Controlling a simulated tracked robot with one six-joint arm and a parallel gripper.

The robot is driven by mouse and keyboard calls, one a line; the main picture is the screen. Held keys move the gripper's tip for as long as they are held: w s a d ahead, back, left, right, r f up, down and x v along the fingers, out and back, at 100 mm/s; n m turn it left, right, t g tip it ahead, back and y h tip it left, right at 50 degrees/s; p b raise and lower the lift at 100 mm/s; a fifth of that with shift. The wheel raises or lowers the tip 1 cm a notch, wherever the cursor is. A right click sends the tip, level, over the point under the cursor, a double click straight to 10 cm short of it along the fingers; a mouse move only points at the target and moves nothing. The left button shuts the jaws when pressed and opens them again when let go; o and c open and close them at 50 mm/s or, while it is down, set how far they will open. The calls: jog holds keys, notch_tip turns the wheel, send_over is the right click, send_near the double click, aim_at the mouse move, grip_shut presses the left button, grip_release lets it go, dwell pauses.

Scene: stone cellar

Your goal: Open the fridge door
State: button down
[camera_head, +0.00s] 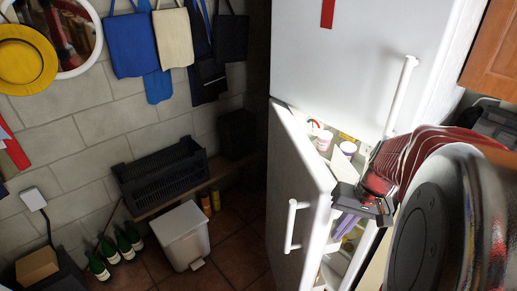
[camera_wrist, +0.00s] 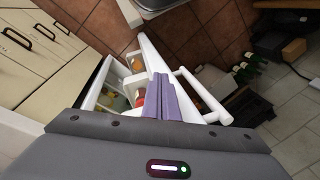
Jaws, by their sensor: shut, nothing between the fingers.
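The white fridge (camera_head: 345,60) stands at the right in the head view. Its upper door is shut and its lower door (camera_head: 296,175) stands ajar, showing shelves with small tubs inside. The lower door's white bar handle (camera_head: 291,226) is on its outer face; it also shows in the wrist view (camera_wrist: 188,84). My gripper (camera_head: 346,224) is shut and empty, its purple fingers in the gap on the inner side of the lower door. In the wrist view the fingers (camera_wrist: 160,98) are close to the door's edge; I cannot tell whether they touch it.
A white pedal bin (camera_head: 181,236), green bottles (camera_head: 124,243) and a black crate (camera_head: 160,178) stand along the wall at left. Cream cabinets (camera_wrist: 40,45) are at left in the wrist view. The tiled floor before the lower door looks clear.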

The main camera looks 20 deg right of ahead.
aim_at(329, 229)
jog(key=w+d+f+n+t+y, duration=0.1)
jog(key=d+n, duration=0.1)
jog(key=d, duration=0.4)
jog(key=w+d+f+n+t+y, duration=0.1)
jog(key=d+f+n+t+y, duration=0.1)
jog(key=d, duration=0.4)
jog(key=shift+w+d+f+n+t, duration=0.25)
jog(key=shift+n+t, duration=0.05)
jog(key=shift+n, duration=0.5)
jog(key=shift+a+f, duration=0.1)
jog(key=w+a+f, duration=0.5)
jog(key=a+f, duration=0.2)
jog(key=shift+a+f, duration=0.4)
jog(key=shift+w+a, duration=0.15)
